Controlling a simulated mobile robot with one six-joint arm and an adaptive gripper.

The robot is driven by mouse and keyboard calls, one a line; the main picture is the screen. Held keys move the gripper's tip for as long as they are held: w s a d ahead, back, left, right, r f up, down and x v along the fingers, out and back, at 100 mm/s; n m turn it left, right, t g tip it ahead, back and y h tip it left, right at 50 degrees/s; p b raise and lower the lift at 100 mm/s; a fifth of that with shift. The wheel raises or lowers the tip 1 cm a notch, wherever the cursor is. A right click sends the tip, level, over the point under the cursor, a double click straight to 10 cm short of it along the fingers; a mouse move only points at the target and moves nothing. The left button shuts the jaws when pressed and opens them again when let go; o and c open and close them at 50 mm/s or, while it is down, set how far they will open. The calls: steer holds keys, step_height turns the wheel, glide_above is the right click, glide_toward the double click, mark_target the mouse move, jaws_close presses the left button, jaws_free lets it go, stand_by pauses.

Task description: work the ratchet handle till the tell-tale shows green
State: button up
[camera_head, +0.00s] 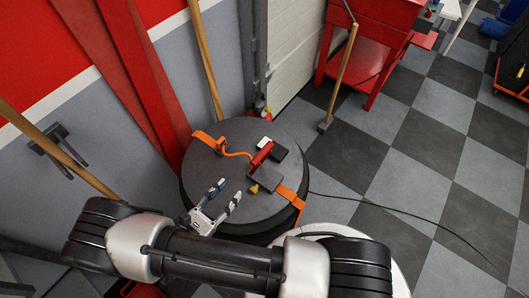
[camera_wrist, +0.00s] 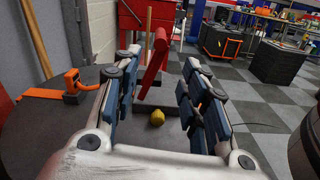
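The red ratchet handle (camera_head: 263,154) rises at a slant from a dark grey block (camera_head: 265,180) on a round dark top (camera_head: 222,150). In the wrist view the handle (camera_wrist: 153,65) stands tilted ahead, between my fingers in the picture. A yellow knob-like piece (camera_head: 253,189) sits by the block; it also shows in the wrist view (camera_wrist: 157,118). My gripper (camera_head: 228,190) is open and empty, left of the block and apart from the handle. An orange strap (camera_head: 290,196) runs over the top. I cannot make out the tell-tale or any green.
A small black and white box (camera_head: 280,149) lies behind the handle. An orange strap fitting (camera_head: 207,140) is at the top's far left edge. A wall and red post (camera_head: 145,80) are left. Checkered floor lies open right.

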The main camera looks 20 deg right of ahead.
mark_target(262, 155)
steer(key=b+x, duration=0.2)
steer(key=x, duration=1.5)
steer(key=shift+w+d, duration=0.1)
steer(key=shift+f, duration=0.1)
jaws_close()
